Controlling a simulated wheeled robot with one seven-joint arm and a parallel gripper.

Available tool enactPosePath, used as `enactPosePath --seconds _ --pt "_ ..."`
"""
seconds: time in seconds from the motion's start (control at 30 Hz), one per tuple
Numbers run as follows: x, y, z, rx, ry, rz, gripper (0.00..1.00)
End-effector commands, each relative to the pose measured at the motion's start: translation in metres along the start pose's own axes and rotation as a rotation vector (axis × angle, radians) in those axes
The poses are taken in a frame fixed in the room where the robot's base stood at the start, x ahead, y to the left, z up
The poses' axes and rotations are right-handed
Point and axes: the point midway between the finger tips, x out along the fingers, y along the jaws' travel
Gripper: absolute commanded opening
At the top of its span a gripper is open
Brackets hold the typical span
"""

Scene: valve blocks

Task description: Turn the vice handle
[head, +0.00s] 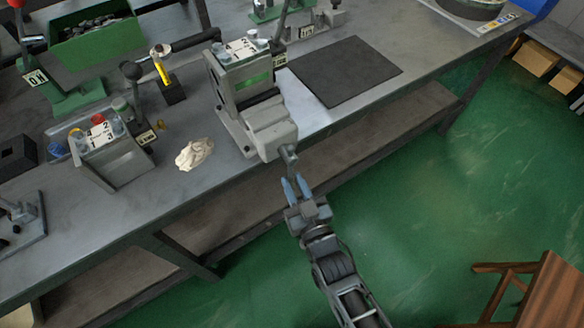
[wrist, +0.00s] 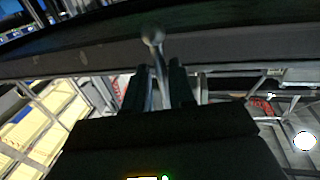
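The grey vice (head: 268,127) is mounted at the front edge of the workbench in the head view. Its handle (head: 290,157) sticks out over the edge, toward my gripper (head: 294,181). In the wrist view the handle (wrist: 153,38) shows as a bar with a round ball end. The bar runs down between the two dark fingers of my gripper (wrist: 158,78). The fingers stand apart, with gaps visible beside the bar, so my gripper looks open around the handle and not closed on it. The lower part of the bar is hidden by my gripper body.
The workbench (head: 215,182) also holds a cream cloth (head: 194,153), a block with numbered buttons (head: 112,150), a yellow-handled tool (head: 161,68) and a dark mat (head: 346,71). A lower shelf (head: 370,135) runs under the bench. A wooden stool (head: 545,290) stands at the lower right; the green floor between is clear.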

Motion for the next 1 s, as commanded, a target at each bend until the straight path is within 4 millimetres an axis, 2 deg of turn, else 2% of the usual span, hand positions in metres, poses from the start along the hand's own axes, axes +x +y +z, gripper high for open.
enactPosePath --seconds 0.1,0.3,0.67,0.9,1.0 --pt "0.019 0.0 -0.002 -0.002 0.001 0.0 0.24" --pt "0.037 0.0 0.0 -0.001 0.0 0.0 0.24" --pt "0.041 0.0 0.0 -0.001 0.0 0.0 0.24" --pt "0.041 0.0 0.0 -0.001 0.0 0.0 0.01" --pt "0.041 0.0 0.0 -0.001 0.0 0.001 0.0"
